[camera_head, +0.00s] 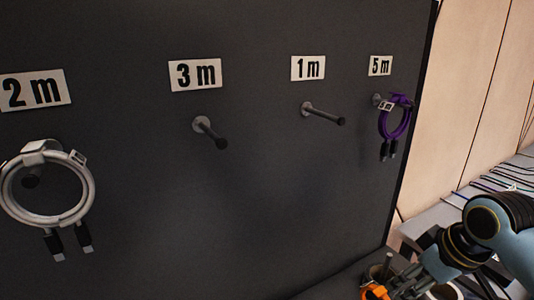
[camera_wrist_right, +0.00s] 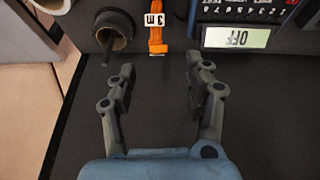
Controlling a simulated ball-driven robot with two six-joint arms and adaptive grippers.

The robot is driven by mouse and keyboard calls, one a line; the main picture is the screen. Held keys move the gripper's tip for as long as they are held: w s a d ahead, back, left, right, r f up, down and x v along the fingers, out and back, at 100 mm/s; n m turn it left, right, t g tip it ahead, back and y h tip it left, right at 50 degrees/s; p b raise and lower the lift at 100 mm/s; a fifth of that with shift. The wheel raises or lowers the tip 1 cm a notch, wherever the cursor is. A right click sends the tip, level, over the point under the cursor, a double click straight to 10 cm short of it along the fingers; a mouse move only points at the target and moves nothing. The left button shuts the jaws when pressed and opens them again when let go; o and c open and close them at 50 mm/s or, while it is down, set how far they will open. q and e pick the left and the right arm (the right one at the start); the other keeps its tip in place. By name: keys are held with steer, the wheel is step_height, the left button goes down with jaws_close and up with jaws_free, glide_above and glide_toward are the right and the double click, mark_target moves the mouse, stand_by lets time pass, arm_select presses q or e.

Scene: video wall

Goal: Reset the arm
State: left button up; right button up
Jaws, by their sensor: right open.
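My right arm (camera_head: 500,222) comes in at the lower right of the head view, in front of the dark board. My right gripper (camera_wrist_right: 158,85) is open and empty in the right wrist view, over a dark surface. An orange cable (camera_wrist_right: 158,40) with a "3 m" tag lies ahead of the fingers, apart from them; its orange coil shows beside the gripper in the head view (camera_head: 376,291). My left gripper is not in view.
The board (camera_head: 260,200) has labelled pegs. A white cable (camera_head: 45,218) hangs under "2 m" and a purple cable (camera_head: 402,120) under "5 m". The "3 m" peg (camera_head: 210,133) and "1 m" peg (camera_head: 322,113) are bare. A device reading "OFF" (camera_wrist_right: 236,38) and a round holder (camera_wrist_right: 114,30) stand near the gripper.

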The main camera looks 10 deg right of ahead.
steer(key=s+a+r+m+h, duration=0.1)
steer(key=s+a+r+m, duration=0.1)
steer(key=s, duration=0.8)
steer(key=s+a+r+m+h, duration=0.1)
steer(key=s+a+r, duration=0.15)
steer(key=s, duration=0.75)
step_height(320, 180, down, 34)
steer(key=s+d+g+b, duration=0.2)
steer(key=d+b, duration=0.1)
steer(key=b, duration=0.6)
steer(key=s+f+b, duration=0.4)
steer(key=s+f, duration=0.5)
steer(key=f, duration=0.3)
steer(key=s+d+f+m+g+b, duration=0.1)
steer(key=s+f+b, duration=0.2)
steer(key=s+f, duration=0.6)
step_height(320, 180, down, 4)
steer(key=shift+s+f+b, duration=0.1)
steer(key=shift+s+b, duration=0.25)
steer(key=shift+s, duration=0.05)
